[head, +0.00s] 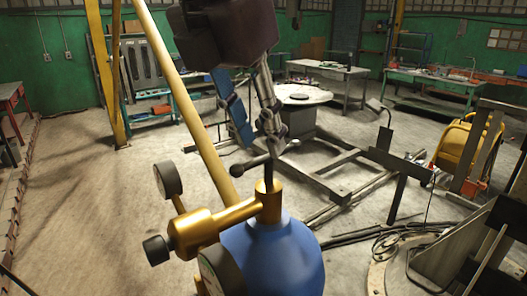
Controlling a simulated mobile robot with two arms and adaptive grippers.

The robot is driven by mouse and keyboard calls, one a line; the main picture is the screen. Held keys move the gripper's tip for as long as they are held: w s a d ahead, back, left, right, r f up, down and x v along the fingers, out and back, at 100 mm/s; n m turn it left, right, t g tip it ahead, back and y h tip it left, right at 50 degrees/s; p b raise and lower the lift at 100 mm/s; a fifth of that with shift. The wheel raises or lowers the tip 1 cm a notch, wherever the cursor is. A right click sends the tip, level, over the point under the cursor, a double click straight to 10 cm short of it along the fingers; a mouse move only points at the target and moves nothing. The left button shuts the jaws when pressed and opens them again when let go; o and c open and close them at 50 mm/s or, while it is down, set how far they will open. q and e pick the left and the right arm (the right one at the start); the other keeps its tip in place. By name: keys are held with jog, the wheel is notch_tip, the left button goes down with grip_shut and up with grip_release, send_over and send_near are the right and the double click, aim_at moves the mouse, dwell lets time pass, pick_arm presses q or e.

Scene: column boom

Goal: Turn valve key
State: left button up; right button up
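The valve key (268,172) is a dark T-shaped handle with ball ends, standing upright on the gold valve (228,221). The valve sits on top of a blue gas cylinder (275,257) with round gauges beside it. My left gripper (272,145) comes down from the top, its metal fingers right at the key's crossbar. The fingers overlap the bar in the picture. I cannot tell whether they touch or grip it. The ball at the left end of the bar is clear of the fingers. My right gripper is not in view.
A yellow pole (183,84) slants behind the valve. A low metal frame (344,169) stands on the floor behind the cylinder. Hoses (392,240) lie at the lower right, near a yellow chair-like object (454,150). Open floor (90,215) lies at the left.

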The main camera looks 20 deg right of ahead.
aim_at(269, 158)
pick_arm(q)
jog(key=f, duration=0.1)
jog(key=d+f+p, duration=0.1)
jog(key=f, duration=0.1)
jog(key=shift+s+d+f, duration=0.15)
jog(key=shift+f, duration=0.05)
jog(key=shift+w+d+f+p, duration=0.2)
jog(key=shift+w+f+p, duration=0.1)
jog(key=shift+w+f, duration=0.35)
jog(key=shift+f, duration=0.3)
jog(key=shift+s+r, duration=0.1)
jog(key=shift+s, duration=0.1)
jog(key=c, duration=0.4)
grip_shut()
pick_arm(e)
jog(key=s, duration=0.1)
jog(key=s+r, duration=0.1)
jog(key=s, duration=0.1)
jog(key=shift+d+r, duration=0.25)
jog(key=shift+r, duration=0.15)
